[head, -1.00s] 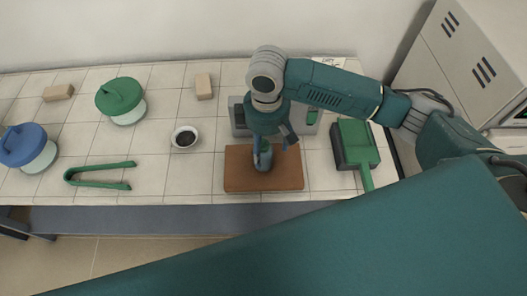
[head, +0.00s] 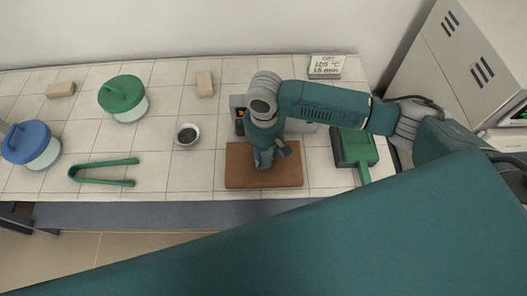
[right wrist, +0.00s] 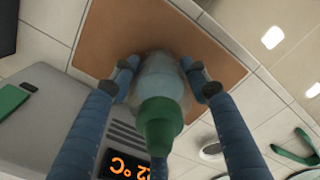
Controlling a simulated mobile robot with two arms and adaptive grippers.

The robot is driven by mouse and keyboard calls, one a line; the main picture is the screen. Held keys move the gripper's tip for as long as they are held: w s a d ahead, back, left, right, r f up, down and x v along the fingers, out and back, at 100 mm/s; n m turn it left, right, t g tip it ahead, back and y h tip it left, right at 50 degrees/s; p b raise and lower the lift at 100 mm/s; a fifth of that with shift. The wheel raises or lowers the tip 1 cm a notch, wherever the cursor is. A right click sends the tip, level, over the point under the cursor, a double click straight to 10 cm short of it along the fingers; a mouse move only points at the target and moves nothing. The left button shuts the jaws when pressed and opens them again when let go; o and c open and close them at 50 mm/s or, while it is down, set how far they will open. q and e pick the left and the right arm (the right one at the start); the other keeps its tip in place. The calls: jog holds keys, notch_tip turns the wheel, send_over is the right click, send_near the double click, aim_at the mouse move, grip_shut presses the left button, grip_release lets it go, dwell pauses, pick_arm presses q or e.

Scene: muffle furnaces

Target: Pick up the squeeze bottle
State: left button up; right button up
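The squeeze bottle (right wrist: 160,98) has a translucent body and a green cap, and stands upright in the right wrist view. My right gripper (right wrist: 163,78) has one finger on each side of its body. The fingertips are close to the bottle walls; contact is not clear. In the head view my right gripper (head: 272,158) is low over the brown board (head: 238,178) and hides most of the bottle. My left gripper is not in view.
A grey device with an orange display (right wrist: 125,165) stands right behind the board. A green-handled dustpan-like tool (head: 358,148) lies to the right.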

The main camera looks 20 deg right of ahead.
grip_shut()
notch_tip(320, 180, up, 20)
jog(key=b, duration=0.2)
dwell(0.3)
